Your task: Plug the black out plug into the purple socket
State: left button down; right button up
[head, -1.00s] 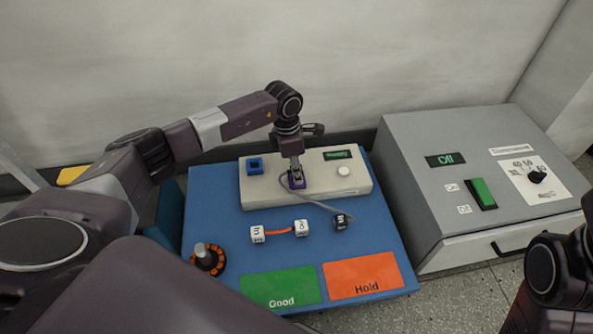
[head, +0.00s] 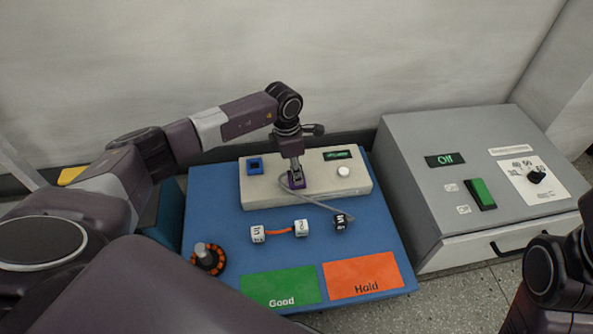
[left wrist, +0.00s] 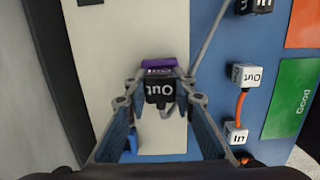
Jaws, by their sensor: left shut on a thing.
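My left gripper (head: 297,170) is over the purple socket (head: 292,184) on the beige box. In the left wrist view, its two fingers are shut on the black out plug (left wrist: 158,91). The plug lies right against the purple socket (left wrist: 158,63), which partly shows behind it. I cannot tell how deep the plug sits. In the head view, the fingers mostly hide the plug. A grey cable runs from there to the black in plug (head: 341,220) on the blue mat. My right gripper is not in view; only part of my right arm shows at the right edge.
The beige box (head: 330,185) also has a blue socket (head: 255,165), a display and a white button. White plugs (head: 302,228) with an orange cable lie on the blue mat (head: 215,205). An orange-ringed motor (head: 207,260) stands front left. A grey machine (head: 410,160) stands right.

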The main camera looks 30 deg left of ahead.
pick_arm(q)
jog(key=shift+s+f, duration=0.1)
jog(key=shift+f, duration=0.1)
jog(key=c, duration=1.5)
grip_release()
jog(key=shift+f, duration=0.1)
jog(key=shift+c, duration=0.2)
jog(key=shift+r, duration=0.35)
notch_tip(320, 180, up, 11)
jog(key=a, duration=0.1)
jog(key=shift+s+r, duration=0.2)
jog(key=shift+s, duration=0.2)
